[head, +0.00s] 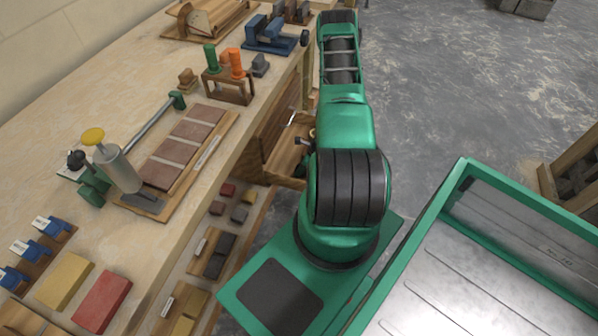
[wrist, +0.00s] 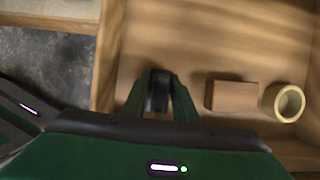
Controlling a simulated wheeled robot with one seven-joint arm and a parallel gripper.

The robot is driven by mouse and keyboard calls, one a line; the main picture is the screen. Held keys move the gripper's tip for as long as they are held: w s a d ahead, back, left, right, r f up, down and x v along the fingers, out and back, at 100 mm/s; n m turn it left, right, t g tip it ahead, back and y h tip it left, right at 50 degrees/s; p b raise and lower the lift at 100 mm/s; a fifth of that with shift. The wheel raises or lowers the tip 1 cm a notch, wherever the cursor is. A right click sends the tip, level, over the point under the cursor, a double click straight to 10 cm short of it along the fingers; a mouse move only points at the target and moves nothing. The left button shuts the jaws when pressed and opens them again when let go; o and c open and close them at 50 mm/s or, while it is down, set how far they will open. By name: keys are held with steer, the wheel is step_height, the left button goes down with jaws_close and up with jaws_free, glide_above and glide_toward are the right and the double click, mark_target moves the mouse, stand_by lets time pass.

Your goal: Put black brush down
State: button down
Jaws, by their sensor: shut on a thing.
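In the wrist view, my gripper (wrist: 159,84) is shut on a dark piece, the black brush (wrist: 160,98), seen between the two green fingers. Only a short dark part of the brush shows; the rest is hidden. The gripper is over a wooden drawer or box (wrist: 205,40); I cannot tell whether the brush touches its floor.
A brown block (wrist: 231,96) and a pale yellow ring (wrist: 284,102) lie to the right of the gripper in the drawer. Its floor beyond the gripper is bare. The workbench (head: 110,85) with several tools stands left of my arm.

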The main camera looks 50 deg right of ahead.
steer(key=shift+f, duration=0.6)
steer(key=shift+f, duration=0.1)
steer(key=c, duration=1.4)
jaws_free()
